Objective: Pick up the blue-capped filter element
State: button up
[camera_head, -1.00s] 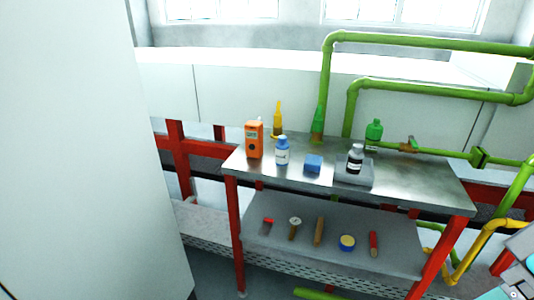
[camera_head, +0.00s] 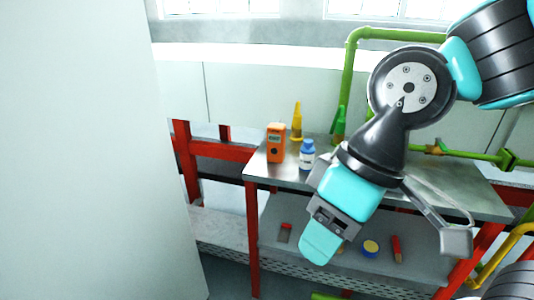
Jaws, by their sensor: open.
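A round, short piece with a blue rim and yellow centre (camera_head: 370,248) lies on the lower shelf. It looks most like the blue-capped filter element, though it is too small to be sure. A small bottle with a blue cap (camera_head: 307,155) stands on the tabletop. My gripper (camera_head: 388,243) is open, with its jaws spread, in front of the bench and much closer to the camera. I see nothing held in it. It covers the middle of the lower shelf and part of the tabletop.
An orange device (camera_head: 275,143) and a yellow bottle (camera_head: 296,124) stand on the metal tabletop (camera_head: 268,174). A red-handled tool (camera_head: 396,249) lies on the lower shelf (camera_head: 272,218). Green pipes (camera_head: 350,70) run behind. A pale panel (camera_head: 80,150) fills the left.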

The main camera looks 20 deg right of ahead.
aim_at(307, 152)
jog(key=z, duration=0.05)
jog(key=i, duration=1)
jog(key=z, duration=0.45)
